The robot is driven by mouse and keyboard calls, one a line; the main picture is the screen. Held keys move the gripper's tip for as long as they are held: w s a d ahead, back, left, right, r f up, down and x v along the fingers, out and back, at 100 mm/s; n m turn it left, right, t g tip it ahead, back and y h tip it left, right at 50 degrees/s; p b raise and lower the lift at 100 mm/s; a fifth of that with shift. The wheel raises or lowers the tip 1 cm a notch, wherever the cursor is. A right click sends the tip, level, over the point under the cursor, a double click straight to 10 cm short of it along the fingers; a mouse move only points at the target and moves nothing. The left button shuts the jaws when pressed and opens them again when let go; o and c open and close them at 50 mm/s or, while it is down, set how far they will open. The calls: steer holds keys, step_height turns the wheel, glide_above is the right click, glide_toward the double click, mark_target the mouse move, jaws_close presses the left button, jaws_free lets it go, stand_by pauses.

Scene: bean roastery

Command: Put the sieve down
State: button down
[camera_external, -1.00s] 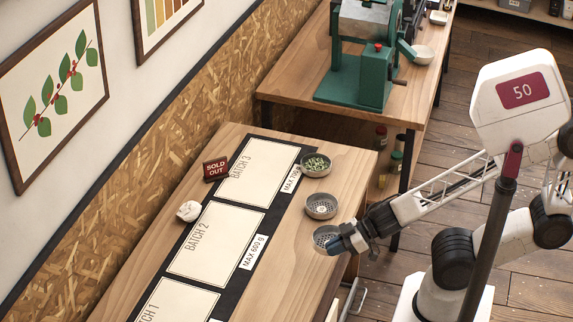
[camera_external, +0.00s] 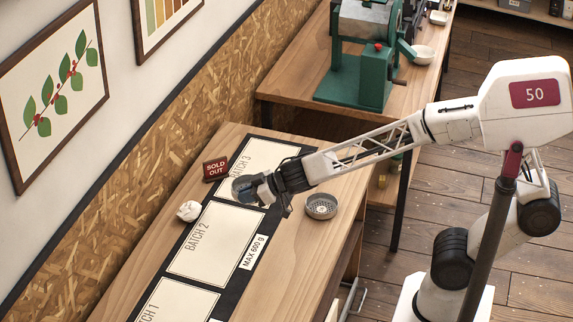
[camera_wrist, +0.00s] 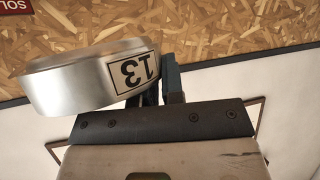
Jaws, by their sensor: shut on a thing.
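A round metal sieve (camera_external: 239,187) is in my gripper (camera_external: 257,188), over the near part of the BATCH 3 card (camera_external: 262,160). In the wrist view the sieve (camera_wrist: 75,78) shows its silver side and a white label reading 13, upside down in the picture. My gripper (camera_wrist: 160,88) is shut on the sieve at its side. I cannot tell whether its underside touches the card.
The SOLD OUT sign (camera_external: 216,169) and a crumpled white lump (camera_external: 188,211) stand close to the held sieve. The BATCH 2 card (camera_external: 215,245) is clear.

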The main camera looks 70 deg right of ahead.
steer(key=w+d+m+h, duration=0.1)
steer(key=w+d, duration=0.3)
steer(key=w, duration=0.6)
steer(key=w+d+m+h, duration=0.1)
steer(key=w+d, duration=0.3)
steer(key=w, duration=0.6)
steer(key=shift+w+d+r+m+h, duration=0.25)
steer(key=shift+w+d+m+h, duration=0.05)
steer(key=shift+d+m+h, duration=0.1)
steer(key=shift+s+a, duration=0.1)
stand_by(1.8)
